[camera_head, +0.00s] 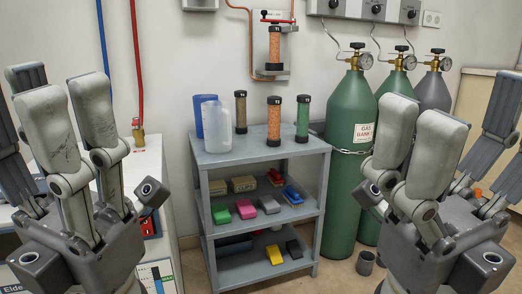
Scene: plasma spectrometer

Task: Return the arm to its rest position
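My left gripper (62,98) is raised at the left of the head view, with its fingers pointing up and spread apart. It is open and holds nothing that I can see. My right gripper (445,125) is raised at the right, fingers also up and spread, open and with nothing visible in it. The arm links behind the grippers are mostly out of frame.
An orange cartridge (275,45) sits in a wall holder. Green gas cylinders (350,125) stand right of the shelf. A white machine (165,225) stands left.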

